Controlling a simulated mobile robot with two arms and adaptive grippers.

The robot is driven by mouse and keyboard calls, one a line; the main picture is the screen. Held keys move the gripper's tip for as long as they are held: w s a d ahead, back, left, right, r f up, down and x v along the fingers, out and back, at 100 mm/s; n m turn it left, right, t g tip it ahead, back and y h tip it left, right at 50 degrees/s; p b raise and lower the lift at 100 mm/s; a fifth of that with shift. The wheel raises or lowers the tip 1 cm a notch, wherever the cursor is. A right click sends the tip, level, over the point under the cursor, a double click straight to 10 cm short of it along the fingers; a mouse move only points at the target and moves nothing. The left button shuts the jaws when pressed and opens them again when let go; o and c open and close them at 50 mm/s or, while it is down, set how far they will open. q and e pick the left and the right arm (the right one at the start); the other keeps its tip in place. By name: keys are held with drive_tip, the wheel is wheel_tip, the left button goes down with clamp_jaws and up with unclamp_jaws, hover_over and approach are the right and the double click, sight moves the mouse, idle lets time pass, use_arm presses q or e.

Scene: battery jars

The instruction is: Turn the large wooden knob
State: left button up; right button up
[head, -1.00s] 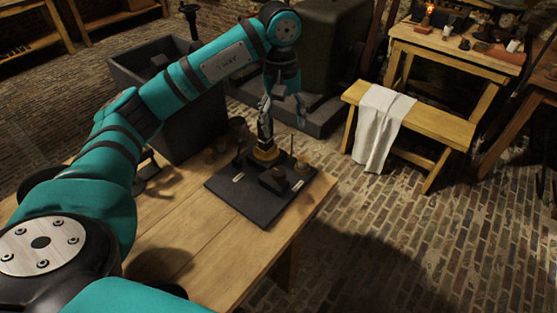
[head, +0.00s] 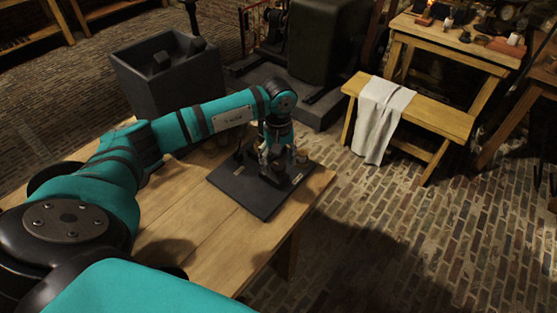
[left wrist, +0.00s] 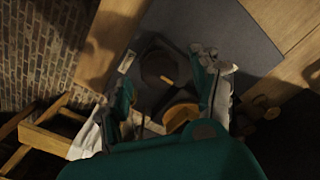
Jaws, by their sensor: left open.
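A dark board (head: 237,188) lies on the wooden table. A large dark, many-sided knob (left wrist: 158,66) with a pale pointer mark is on it; in the head view the knob (head: 272,177) is partly hidden by my gripper. My left gripper (head: 277,160) is low over the board, pointing down and open. In the left wrist view its two fingers stand apart on either side, with the knob beyond and between them; I cannot tell whether they touch it. A round, lighter wooden piece (left wrist: 181,114) is close by, partly covered by the gripper. My right gripper is not in view.
The wooden table top (head: 195,222) is mostly clear in front. A dark open bin (head: 160,95) stands behind it. A bench (head: 425,112) with a white cloth (head: 382,115) stands on the brick floor to the right. Small fittings stand near the gripper.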

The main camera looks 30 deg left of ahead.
use_arm(q)
drive_tip(key=shift+f, duration=0.55)
drive_tip(key=c, duration=1.2)
drive_tip(key=shift+o, duration=0.2)
drive_tip(key=shift+n, duration=0.3)
